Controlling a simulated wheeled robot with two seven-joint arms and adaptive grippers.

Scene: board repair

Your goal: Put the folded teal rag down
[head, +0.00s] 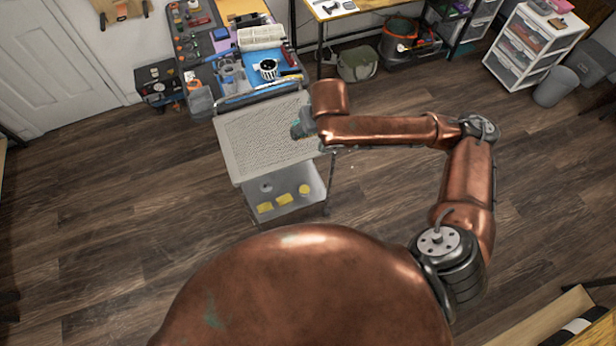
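My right arm reaches in from the right, and its gripper (301,126) is over the right part of a grey perforated cart top (250,145). A small teal patch (295,131) shows at the fingertips. It may be an edge of the folded teal rag, but it is too small to be sure. The forearm and wrist hide most of the gripper, so I cannot tell whether the fingers are open or shut, or whether the patch touches the cart top. My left gripper is not in view.
The cart top is otherwise bare. Its lower shelf (284,207) holds yellow pieces (284,199). Behind the cart stands a bench with a blue mat (276,73), tools and a white round item (268,68). A green bag (357,63) and a white drawer unit (528,50) stand further right.

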